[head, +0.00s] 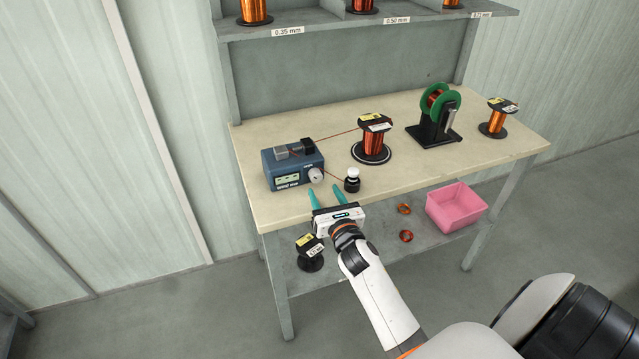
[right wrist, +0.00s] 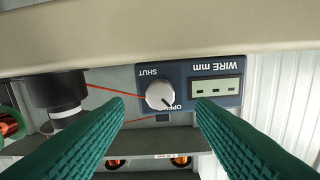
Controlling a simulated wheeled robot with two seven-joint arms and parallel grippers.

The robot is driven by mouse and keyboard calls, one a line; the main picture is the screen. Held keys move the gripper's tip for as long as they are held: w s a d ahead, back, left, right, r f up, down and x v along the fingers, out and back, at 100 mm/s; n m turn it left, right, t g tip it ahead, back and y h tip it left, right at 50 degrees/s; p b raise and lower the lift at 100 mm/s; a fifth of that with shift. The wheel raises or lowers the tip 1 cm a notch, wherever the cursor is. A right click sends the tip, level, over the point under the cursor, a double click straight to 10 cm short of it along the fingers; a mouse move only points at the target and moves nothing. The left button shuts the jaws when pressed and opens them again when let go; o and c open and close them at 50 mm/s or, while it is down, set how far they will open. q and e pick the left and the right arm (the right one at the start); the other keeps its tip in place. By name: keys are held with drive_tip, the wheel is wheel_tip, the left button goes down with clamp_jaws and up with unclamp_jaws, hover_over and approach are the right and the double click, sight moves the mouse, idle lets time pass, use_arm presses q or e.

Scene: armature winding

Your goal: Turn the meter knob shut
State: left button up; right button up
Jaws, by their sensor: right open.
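The blue wire meter (head: 294,166) stands on the left front of the bench top, with a small display and a round pale knob (head: 316,175) on its front. In the right wrist view the meter (right wrist: 217,87) appears upside down, with SHUT and OPEN printed by the knob (right wrist: 160,95). The dark mark on the knob points toward OPEN. My right gripper (head: 325,191) is open, its two teal fingers apart and empty, in front of the meter at the bench's front edge. In the wrist view the knob shows between the fingers, apart from both. My left gripper is not in view.
A black post with a white top (head: 352,179) stands just right of the knob. Red wire runs from the meter toward a copper spool (head: 371,144). A green winder (head: 437,115) and another spool (head: 494,120) stand farther right. A pink bin (head: 456,207) sits below.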

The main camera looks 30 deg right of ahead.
sight(317, 180)
drive_tip(key=shift+x, duration=2.35)
drive_tip(key=c, duration=1)
